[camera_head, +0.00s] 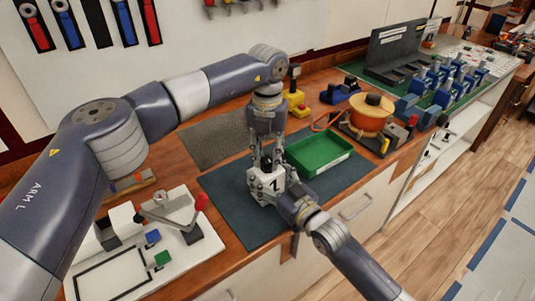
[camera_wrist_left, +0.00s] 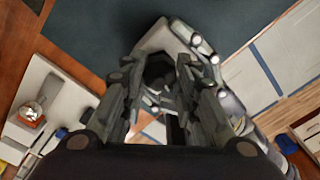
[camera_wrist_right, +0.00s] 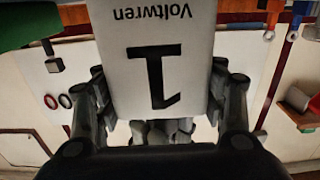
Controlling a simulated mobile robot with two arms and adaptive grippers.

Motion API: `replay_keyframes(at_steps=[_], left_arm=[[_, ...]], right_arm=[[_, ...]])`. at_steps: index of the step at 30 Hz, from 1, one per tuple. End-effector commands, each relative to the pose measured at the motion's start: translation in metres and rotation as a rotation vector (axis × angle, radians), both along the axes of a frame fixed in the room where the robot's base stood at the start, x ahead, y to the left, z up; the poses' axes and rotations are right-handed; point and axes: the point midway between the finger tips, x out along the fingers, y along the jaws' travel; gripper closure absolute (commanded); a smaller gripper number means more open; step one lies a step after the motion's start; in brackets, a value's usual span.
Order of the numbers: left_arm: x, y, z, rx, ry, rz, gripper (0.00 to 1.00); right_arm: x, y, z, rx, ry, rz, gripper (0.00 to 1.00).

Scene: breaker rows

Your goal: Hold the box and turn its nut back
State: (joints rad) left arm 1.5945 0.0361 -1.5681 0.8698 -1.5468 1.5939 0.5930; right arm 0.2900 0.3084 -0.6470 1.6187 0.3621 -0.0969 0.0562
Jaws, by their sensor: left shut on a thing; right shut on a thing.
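A white box (camera_head: 262,190) marked with a black 1 is above the dark mat in the head view. In the right wrist view the box (camera_wrist_right: 158,50) shows its face with "Voltwren" and the 1. My right gripper (camera_head: 274,188) is shut on the box, with its fingers on both sides. My left gripper (camera_head: 266,161) points down at the top of the box. Whether the box touches the mat is unclear.
The dark mat (camera_head: 232,205) lies around the box on the wooden bench. A green tray (camera_head: 319,153) stands just right of the box. An orange spool (camera_head: 370,115) is farther right. A white board with a red-handled lever (camera_head: 201,203) is at front left.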

Motion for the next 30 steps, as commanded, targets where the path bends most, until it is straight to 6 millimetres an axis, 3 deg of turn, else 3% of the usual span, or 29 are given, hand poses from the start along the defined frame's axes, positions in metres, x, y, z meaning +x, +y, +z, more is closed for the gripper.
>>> replay_keyframes(at_steps=[9,24,25,27,30], left_arm=[[0.0013,0.0007,0.0007,0.000,-0.004,0.110,0.96],[0.0017,0.0009,0.0008,0.000,-0.005,0.127,0.96],[0.0017,0.0009,0.0008,0.000,-0.005,0.127,0.67],[0.0016,0.0009,0.0008,0.000,-0.004,0.127,0.52],[0.0012,0.0007,0.0006,0.000,-0.003,0.126,0.51]], right_arm=[[-0.0006,0.0006,-0.0002,-0.001,-0.001,0.001,0.74],[-0.0007,0.0006,-0.0002,-0.001,-0.001,0.001,0.74],[-0.0007,0.0007,-0.0002,-0.001,-0.001,0.001,0.74],[-0.0007,0.0007,-0.0002,-0.001,-0.001,0.001,0.74],[-0.0006,0.0007,-0.0002,0.000,0.000,0.001,0.74]])
